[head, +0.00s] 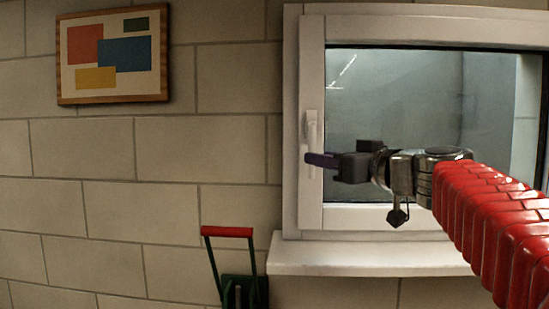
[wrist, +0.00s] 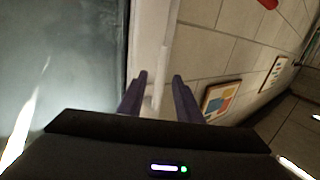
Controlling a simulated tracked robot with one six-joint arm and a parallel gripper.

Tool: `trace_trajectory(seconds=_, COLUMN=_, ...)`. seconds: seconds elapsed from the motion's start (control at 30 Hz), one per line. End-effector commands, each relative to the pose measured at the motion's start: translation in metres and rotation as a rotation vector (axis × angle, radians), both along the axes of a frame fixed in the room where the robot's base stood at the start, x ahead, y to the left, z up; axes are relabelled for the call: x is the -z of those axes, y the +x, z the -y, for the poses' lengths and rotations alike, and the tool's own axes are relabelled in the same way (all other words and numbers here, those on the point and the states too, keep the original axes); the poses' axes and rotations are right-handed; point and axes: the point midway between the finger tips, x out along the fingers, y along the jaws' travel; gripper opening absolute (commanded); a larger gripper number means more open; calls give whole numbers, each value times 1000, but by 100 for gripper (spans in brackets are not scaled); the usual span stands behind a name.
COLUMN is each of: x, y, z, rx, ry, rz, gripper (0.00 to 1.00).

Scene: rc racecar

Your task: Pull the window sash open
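The window sash (head: 310,215) is a white frame around a grey glass pane, set in a white outer frame. It looks closed on the handle side. Its white handle (head: 311,130) hangs down on the left stile. My gripper (head: 318,160) is at the lower end of the handle in the head view. In the wrist view, my gripper (wrist: 157,92) has its two dark purple fingers apart, with the pale handle (wrist: 158,88) showing between them. I cannot tell whether either finger touches it. The glass (wrist: 60,60) fills the left of the wrist view.
A white sill (head: 370,258) juts out below the window. A green item with a red grip (head: 228,232) stands below and left of it. A framed picture (head: 112,55) hangs on the pale block wall (head: 85,160). The wall left of the window is otherwise clear.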

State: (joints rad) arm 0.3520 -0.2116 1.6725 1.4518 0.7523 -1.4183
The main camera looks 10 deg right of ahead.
Motion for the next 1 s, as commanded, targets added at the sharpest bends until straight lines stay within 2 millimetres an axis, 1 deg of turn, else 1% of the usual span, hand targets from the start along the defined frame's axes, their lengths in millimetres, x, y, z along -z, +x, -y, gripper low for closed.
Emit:
trace_trajectory(seconds=0.1, x=0, y=14, z=-6, rx=-2, ry=1, rz=-1, gripper=32)
trace_trajectory(seconds=0.2, x=0, y=21, z=-9, rx=-1, ry=0, rz=0, gripper=32)
trace_trajectory(seconds=0.33, x=0, y=26, z=-11, rx=0, ry=0, rz=0, gripper=32)
trace_trajectory(seconds=0.57, x=0, y=26, z=-11, rx=1, ry=0, rz=0, gripper=32)
trace_trajectory(seconds=0.67, x=0, y=26, z=-10, rx=1, ry=0, rz=0, gripper=26)
trace_trajectory(seconds=1.0, x=0, y=26, z=-10, rx=1, ry=0, rz=0, gripper=2)
